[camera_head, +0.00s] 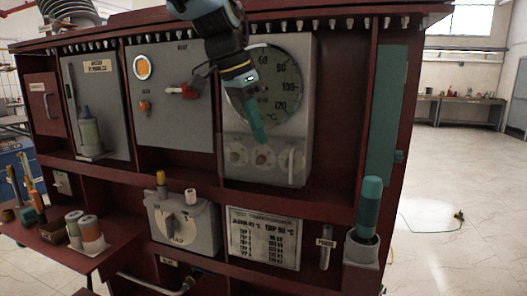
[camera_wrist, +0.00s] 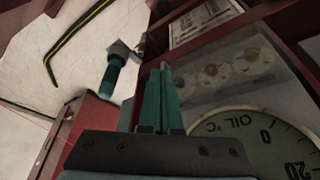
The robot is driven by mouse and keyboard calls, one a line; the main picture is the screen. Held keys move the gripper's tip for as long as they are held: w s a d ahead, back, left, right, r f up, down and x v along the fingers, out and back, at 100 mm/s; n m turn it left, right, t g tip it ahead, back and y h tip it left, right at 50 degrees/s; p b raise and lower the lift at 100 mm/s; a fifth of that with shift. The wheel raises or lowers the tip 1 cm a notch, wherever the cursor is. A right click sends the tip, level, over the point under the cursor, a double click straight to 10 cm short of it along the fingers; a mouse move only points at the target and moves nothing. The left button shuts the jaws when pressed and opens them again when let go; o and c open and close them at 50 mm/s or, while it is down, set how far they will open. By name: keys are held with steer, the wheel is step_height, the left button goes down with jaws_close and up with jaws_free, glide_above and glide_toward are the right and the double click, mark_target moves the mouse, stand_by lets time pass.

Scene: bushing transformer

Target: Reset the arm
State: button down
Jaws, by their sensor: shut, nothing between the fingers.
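My gripper (camera_head: 259,137) hangs in front of the oil temperature dial (camera_head: 268,85) on the upper part of the cabinet. Its teal fingers are together with nothing between them, pointing down toward the row of round knobs (camera_head: 263,156) under the dial. I cannot tell if the fingertips touch the panel. In the wrist view, the shut fingers (camera_wrist: 161,78) reach up the middle, with the dial (camera_wrist: 260,140) at lower right and the knobs (camera_wrist: 212,75) beyond the fingertips.
A teal-handled tool (camera_head: 369,207) stands in a holder at the right, also seen in the wrist view (camera_wrist: 112,76). A side shelf (camera_head: 70,255) holds cans and tools. Open floor (camera_head: 465,190) lies at right.

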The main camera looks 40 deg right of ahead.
steer(key=w+a+f+n+t+y, duration=0.1)
steer(key=w+a+f+n, duration=0.4)
steer(key=a, duration=0.4)
steer(key=w+a+f+n+t+y, duration=0.1)
steer(key=w+a+f+n, duration=0.3)
steer(key=w+a+f, duration=0.45)
steer(key=s+a+f+n, duration=0.2)
steer(key=a+f+n, duration=0.1)
steer(key=a, duration=0.5)
steer(key=s+a+f+n+y, duration=0.1)
steer(key=s+a+f+n, duration=0.1)
steer(key=a, duration=0.6)
steer(key=s+a+f+n+y, duration=0.1)
steer(key=a+f+n, duration=0.3)
steer(key=a, duration=0.4)
steer(key=shift+s+a+f, duration=0.15)
steer(key=shift+s+f, duration=0.05)
steer(key=shift+s, duration=0.2)
